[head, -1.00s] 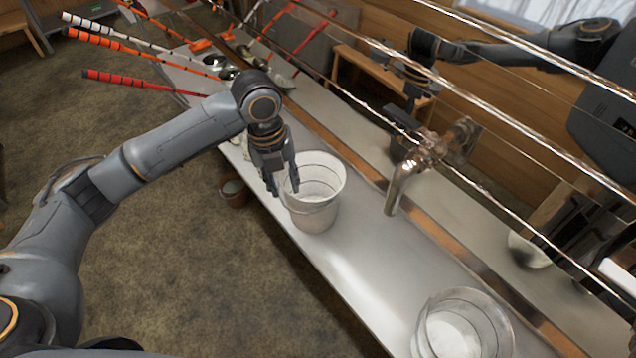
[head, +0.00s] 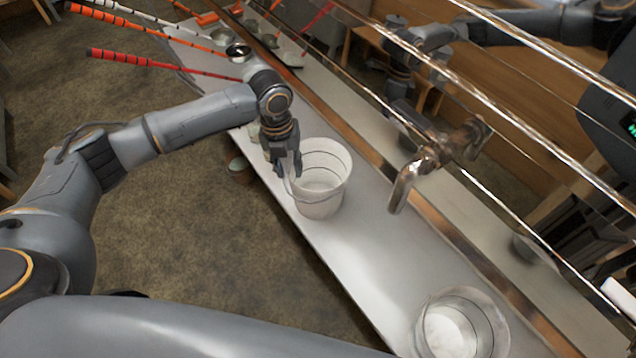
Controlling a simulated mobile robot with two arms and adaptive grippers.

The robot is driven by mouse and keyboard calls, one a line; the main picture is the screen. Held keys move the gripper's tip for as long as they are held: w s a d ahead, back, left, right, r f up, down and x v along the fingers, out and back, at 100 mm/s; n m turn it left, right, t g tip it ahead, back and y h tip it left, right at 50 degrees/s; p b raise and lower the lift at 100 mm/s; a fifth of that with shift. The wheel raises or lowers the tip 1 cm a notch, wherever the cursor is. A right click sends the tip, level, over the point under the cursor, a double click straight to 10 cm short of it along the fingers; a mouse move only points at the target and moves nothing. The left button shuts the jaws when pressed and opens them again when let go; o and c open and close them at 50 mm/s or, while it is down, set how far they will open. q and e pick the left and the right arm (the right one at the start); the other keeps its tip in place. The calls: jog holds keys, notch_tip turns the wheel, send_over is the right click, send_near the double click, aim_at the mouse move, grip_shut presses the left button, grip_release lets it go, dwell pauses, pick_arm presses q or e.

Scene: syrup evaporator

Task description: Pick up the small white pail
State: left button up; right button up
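A white pail (head: 321,198) with thin dark rings stands upright on the long metal bench, left of the tap. My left gripper (head: 288,178) is at the pail's left rim, pointing down, with its fingers slightly apart. One finger seems close to the rim; I cannot tell whether they touch the wall. A thin wire handle seems to hang at the pail's left side. A second pale pail (head: 425,335) stands at the bottom right.
A metal tap (head: 408,185) juts out right of the pail. Shiny thin lines cross the upper right. Red and orange handled tools (head: 150,62) stick out over the bench's far end. A small brown pot (head: 240,169) is beside the bench. The bench between the pails is clear.

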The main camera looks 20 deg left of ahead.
pick_arm(q)
jog(key=shift+d+f+p, duration=0.15)
jog(key=shift+f+p, duration=0.3)
jog(key=shift+f, duration=1.45)
grip_shut()
jog(key=shift+r, duration=0.1)
